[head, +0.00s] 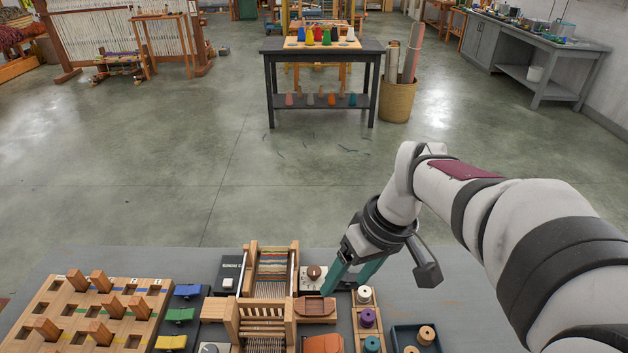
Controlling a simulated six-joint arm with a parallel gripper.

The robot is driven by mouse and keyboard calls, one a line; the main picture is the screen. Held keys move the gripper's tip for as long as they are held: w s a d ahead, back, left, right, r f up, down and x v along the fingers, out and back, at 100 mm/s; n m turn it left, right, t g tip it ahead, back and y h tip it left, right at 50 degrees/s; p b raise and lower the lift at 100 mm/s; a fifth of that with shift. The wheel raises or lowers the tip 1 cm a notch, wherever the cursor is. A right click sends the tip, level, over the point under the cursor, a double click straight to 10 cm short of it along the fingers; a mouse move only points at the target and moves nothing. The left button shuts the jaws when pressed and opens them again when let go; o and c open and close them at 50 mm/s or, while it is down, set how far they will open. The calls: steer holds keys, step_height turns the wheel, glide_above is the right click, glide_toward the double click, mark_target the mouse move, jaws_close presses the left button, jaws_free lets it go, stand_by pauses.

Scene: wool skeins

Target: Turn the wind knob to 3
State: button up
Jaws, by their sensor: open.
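A round red-brown knob (313,271) sits on a small pale plate just right of the small loom; it looks like the wind knob, but its markings are too small to read. My gripper (347,282) points down with its two teal fingers apart and nothing seen between them. The left finger is close to the knob's right side in the picture; I cannot tell whether it touches. The knob's pointer setting cannot be made out.
A small wooden loom (270,290) stands left of the knob. A wooden spool rack (364,319) is right of it, with a dark tray (416,338) beyond. A wooden peg board (88,310) and coloured blocks (181,315) lie left. Bare grey tabletop (455,300) shows at right.

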mark_target(315, 271)
steer(key=w+f+n+t, duration=0.1)
steer(key=w+f+n, duration=0.25)
steer(key=w, duration=0.35)
steer(key=w+f+n, duration=0.2)
steer(key=w+n, duration=0.3)
steer(key=w, duration=0.3)
steer(key=shift+y, duration=0.3)
steer(key=x, duration=1.5)
steer(key=shift+s+d+f, duration=0.1)
steer(key=shift+d+f, duration=0.15)
steer(key=shift+f, duration=0.05)
jaws_close()
